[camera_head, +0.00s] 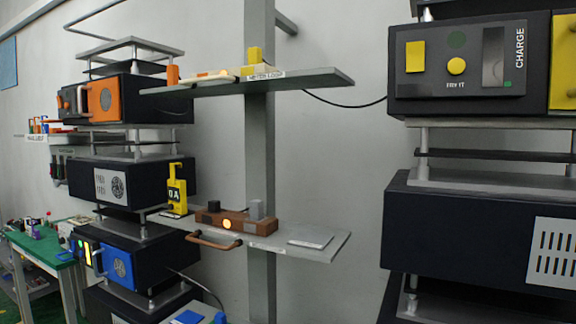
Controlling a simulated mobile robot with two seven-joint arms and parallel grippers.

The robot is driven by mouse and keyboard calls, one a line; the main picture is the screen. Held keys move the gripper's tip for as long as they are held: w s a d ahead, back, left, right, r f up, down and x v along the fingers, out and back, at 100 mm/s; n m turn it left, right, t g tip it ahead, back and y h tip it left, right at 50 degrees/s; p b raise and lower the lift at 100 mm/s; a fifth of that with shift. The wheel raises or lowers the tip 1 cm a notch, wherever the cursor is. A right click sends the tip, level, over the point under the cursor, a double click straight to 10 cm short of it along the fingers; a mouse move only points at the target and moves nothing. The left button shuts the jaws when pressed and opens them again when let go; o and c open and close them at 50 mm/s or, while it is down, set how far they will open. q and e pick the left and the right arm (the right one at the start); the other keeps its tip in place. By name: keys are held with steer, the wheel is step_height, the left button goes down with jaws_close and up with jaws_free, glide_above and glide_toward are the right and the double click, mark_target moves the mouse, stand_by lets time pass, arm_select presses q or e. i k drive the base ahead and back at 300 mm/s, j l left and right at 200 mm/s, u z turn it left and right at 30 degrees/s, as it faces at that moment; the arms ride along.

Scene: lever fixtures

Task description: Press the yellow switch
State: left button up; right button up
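Several yellow parts show in the head view. A dark box at upper right has a panel with a yellow square plate (415,56) and a round yellow button (456,66) above the words "TRY IT". A yellow block (253,56) sits on the upper shelf. A yellow upright device (177,192) with a dark display stands at the left end of the lower shelf. I cannot tell for certain which of these is the yellow switch. Neither of my grippers is in view, and nothing is seen touching these parts.
The upper shelf (310,80) and the lower shelf (320,248) are fixed to a grey post (260,150). A brown box (232,221) with a glowing orange light sits on the lower shelf. Stacked dark boxes stand left and right. A green table (45,248) is far left.

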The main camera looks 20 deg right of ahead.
mark_target(415, 52)
steer(key=z, duration=1.5)
